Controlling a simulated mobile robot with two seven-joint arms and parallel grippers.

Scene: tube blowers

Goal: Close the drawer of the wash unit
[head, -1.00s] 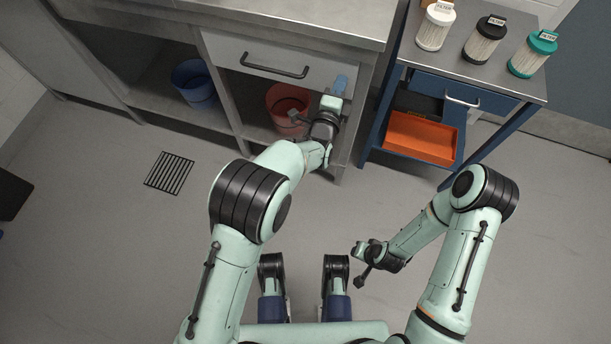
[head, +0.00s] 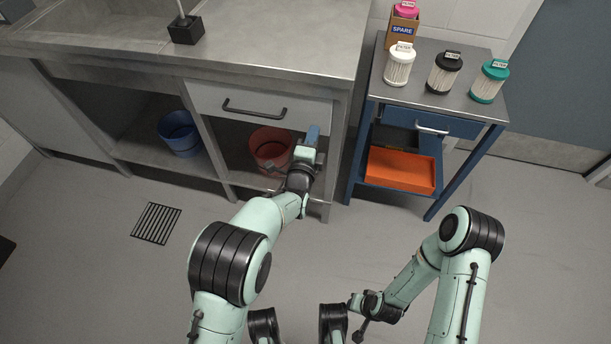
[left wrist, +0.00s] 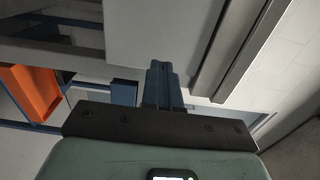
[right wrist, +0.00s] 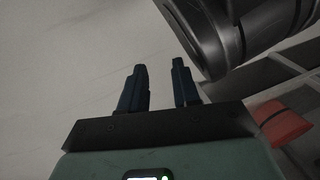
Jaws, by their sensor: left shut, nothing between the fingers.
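The wash unit's drawer has a light grey front (head: 215,100) with a dark bar handle (head: 254,110), just under the steel worktop. From above no open drawer interior shows; I cannot tell whether it is fully in. My left gripper (head: 312,134) is shut and empty at the lower right part of the drawer front, right of the handle. In the left wrist view its joined fingertips (left wrist: 161,68) overlap a light grey panel (left wrist: 148,30); whether they touch it is unclear. My right gripper (head: 354,303) is low over the floor, away from the unit; its fingers (right wrist: 160,82) are apart and empty.
A red bucket (head: 270,148) and a blue bucket (head: 180,133) stand on the shelf below. To the right is a blue cart (head: 440,170) with an orange tray (head: 400,172) and several filters on its steel top (head: 425,100). A floor grate (head: 156,223) lies at left.

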